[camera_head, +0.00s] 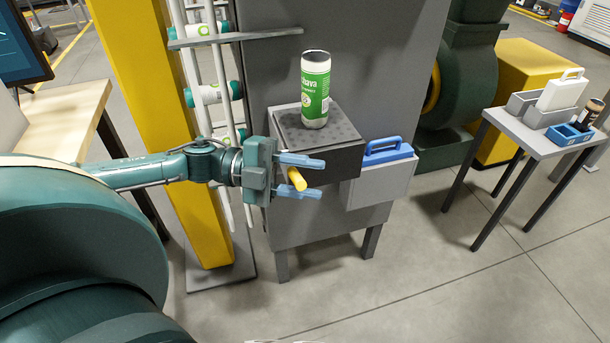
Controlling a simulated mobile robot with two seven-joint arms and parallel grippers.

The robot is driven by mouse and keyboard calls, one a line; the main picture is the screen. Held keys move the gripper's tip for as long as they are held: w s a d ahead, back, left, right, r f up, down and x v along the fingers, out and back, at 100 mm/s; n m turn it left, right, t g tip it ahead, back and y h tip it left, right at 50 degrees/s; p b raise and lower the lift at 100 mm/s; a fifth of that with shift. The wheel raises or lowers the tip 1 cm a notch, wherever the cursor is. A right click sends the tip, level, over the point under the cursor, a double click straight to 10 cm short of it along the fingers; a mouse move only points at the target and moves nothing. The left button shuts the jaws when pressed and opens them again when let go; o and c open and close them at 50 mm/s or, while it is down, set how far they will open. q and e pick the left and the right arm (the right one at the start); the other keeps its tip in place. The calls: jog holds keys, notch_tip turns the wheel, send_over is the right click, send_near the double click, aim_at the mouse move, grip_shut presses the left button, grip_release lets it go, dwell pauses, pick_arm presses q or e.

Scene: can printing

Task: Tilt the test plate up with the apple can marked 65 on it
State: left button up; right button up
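A green and white can (315,92) stands upright on the dark, dotted test plate (345,131). The lettering in view ends in "ava"; I cannot make out a 65 or the word apple. The plate looks level on its grey box. A short yellow handle (297,179) sticks out at the box's front left. My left gripper (319,178) is at this handle, its blue fingers above and below it. A gap shows between the upper finger and the handle, so the fingers look open around it. My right gripper is out of view.
A grey bin (380,186) with a blue-handled item (388,151) hangs right of the plate. A yellow post (150,120) and a rack of cans (208,95) stand left. A side table (540,143) stands right. A grey shelf (236,37) juts out above.

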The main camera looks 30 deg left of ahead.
pick_arm(q)
grip_shut()
jog(key=shift+f, duration=0.2)
dwell(0.5)
notch_tip(320, 180, down, 12)
jog(key=w+a+m+t+y+b, duration=0.1)
jog(key=w+a+m+y+b, duration=0.1)
jog(key=m+y, duration=0.4)
jog(key=shift+a+m+t+y, duration=0.15)
jog(key=shift+m+t+y, duration=0.2)
jog(key=shift+m, duration=1.35)
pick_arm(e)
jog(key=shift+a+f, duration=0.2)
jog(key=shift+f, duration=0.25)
pick_arm(q)
grip_release()
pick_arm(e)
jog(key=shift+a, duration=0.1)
